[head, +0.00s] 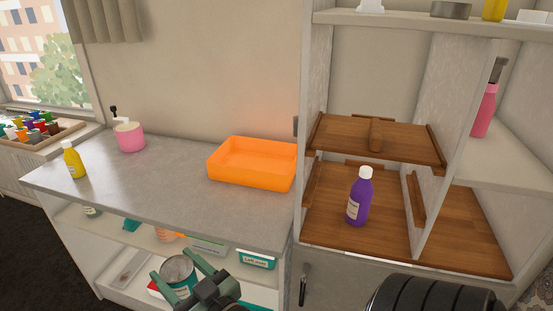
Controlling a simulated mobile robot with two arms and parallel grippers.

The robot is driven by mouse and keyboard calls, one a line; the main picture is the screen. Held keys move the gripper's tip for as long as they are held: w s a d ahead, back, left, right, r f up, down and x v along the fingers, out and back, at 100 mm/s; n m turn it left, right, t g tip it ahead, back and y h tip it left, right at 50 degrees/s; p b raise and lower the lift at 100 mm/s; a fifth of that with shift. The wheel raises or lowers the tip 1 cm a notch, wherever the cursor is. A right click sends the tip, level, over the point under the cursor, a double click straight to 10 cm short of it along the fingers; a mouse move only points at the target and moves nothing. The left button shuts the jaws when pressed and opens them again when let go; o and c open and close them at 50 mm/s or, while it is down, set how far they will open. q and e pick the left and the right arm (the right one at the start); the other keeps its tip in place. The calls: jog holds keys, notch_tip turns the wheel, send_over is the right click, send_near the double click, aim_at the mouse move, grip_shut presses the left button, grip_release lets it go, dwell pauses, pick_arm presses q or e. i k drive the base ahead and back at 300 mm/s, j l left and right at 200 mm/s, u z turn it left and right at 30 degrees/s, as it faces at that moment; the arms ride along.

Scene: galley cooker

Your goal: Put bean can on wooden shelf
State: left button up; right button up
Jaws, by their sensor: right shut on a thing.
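My right gripper (184,274) is low in the head view, with green fingers on either side of a can. It is shut on this can (178,268), which has a grey round top and a teal side; I take it as the bean can. The fingers and wrist hide much of its side, and no label can be read. The wooden shelf (345,134) is the brown upper board in the open cabinet at the right, with a raised divider in its middle. The can is well to the left of it and lower in the picture. My left gripper is out of view.
A purple bottle (359,199) stands on the lower wooden board (325,226). An orange tray (250,178), a pink pump bottle (131,138) and a yellow bottle (73,161) stand on the grey counter (150,185). Boxes fill shelves below. The upper board looks empty beside its divider.

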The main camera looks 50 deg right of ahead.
aim_at(343, 130)
jog(key=j+z, duration=0.15)
jog(key=z, duration=0.25)
jog(key=k+j+z, duration=0.1)
jog(key=z, duration=0.3)
jog(key=k+j+z, duration=0.1)
jog(key=z, duration=0.25)
jog(key=k+j, duration=0.35)
jog(key=i+l, duration=0.1)
jog(key=i, duration=0.4)
